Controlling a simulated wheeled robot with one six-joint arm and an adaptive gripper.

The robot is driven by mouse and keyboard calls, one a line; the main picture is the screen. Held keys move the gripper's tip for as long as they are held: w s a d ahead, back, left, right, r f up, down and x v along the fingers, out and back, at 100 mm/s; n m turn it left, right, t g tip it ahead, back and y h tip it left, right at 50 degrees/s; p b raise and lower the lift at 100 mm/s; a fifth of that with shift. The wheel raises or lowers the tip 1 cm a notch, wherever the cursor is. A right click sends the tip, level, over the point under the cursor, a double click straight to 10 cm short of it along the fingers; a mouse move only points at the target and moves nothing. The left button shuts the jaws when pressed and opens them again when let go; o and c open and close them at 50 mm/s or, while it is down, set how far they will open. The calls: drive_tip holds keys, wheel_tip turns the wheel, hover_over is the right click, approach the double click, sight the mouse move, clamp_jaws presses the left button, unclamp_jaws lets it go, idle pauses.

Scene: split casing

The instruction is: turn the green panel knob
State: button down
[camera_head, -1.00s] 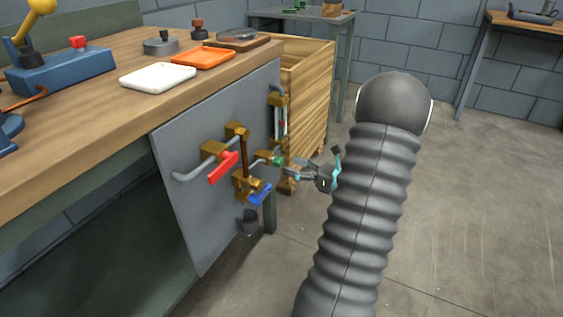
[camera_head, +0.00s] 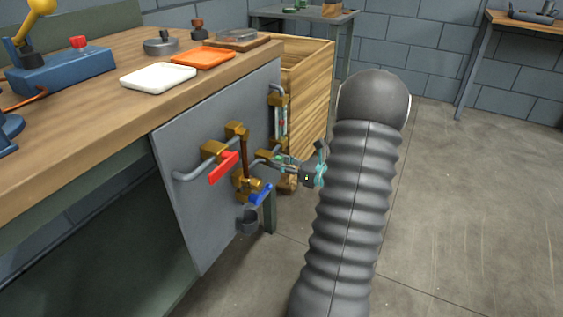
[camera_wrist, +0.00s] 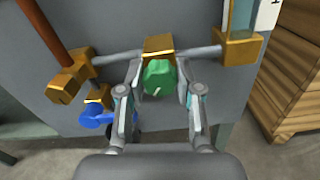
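The green knob (camera_wrist: 158,80) sits on a brass valve body on the grey panel (camera_head: 200,225). It has a pale mark on its face. In the wrist view my gripper (camera_wrist: 160,90) is open, with one finger on each side of the knob. Gaps show between the fingers and the knob, so they do not appear to touch it. In the head view my gripper (camera_head: 288,164) is at the panel's right part and mostly hides the knob.
A red lever (camera_head: 223,168) and a blue handle (camera_head: 261,194) are on the pipework left of my gripper; the blue handle (camera_wrist: 97,116) also shows in the wrist view. A dark cup (camera_head: 248,222) hangs below. A wooden crate (camera_head: 308,95) stands behind. Floor to the right is clear.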

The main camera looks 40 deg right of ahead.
drive_tip(key=shift+f+n+b, duration=0.1)
drive_tip(key=shift+n+b, duration=0.2)
drive_tip(key=shift+b, duration=0.2)
drive_tip(key=n+b, duration=0.3)
drive_tip(key=b, duration=0.1)
drive_tip(key=shift+f+n, duration=0.15)
drive_tip(key=shift+n, duration=0.15)
drive_tip(key=n+b, duration=0.2)
drive_tip(key=b, duration=0.1)
drive_tip(key=shift+n, duration=0.3)
drive_tip(key=shift+n+b, duration=0.5)
drive_tip(key=shift+b, duration=0.05)
drive_tip(key=shift+r, duration=0.25)
drive_tip(key=c, duration=0.8)
unclamp_jaws()
drive_tip(key=shift+o, duration=0.2)
drive_tip(key=shift+s, duration=0.1)
